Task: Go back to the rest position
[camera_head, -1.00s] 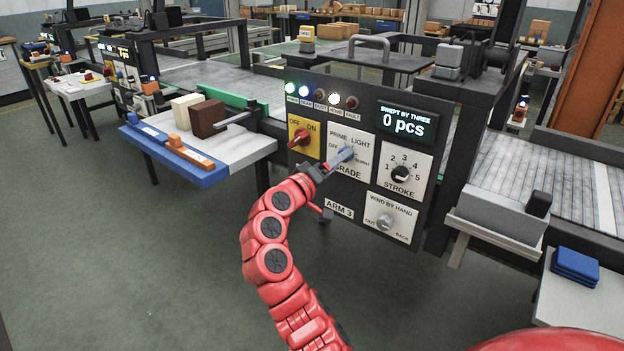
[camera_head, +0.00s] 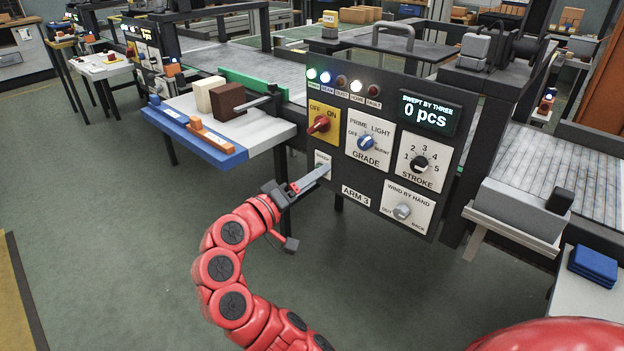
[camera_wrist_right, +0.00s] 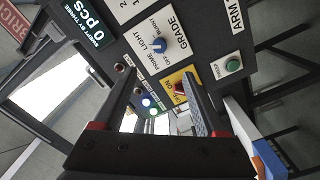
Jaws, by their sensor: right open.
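My right gripper (camera_head: 312,183) is open and empty. In the head view it is at the lower left of the control panel (camera_head: 445,160), over the spot below the OFF/ON switch. The blue GRADE knob (camera_head: 366,142) is clear of the fingers; it also shows in the right wrist view (camera_wrist_right: 157,46). In that view the gripper (camera_wrist_right: 160,88) has its two fingers well apart with nothing between them, and the red OFF/ON switch (camera_wrist_right: 180,88) shows beside one finger. My left gripper is not in view.
The panel also carries a STROKE knob (camera_head: 419,163), a WIND BY HAND knob (camera_head: 402,211) and a display (camera_head: 430,113) reading 0 pcs. A side table (camera_head: 262,133) with blocks stands left of the panel. The floor in front is free.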

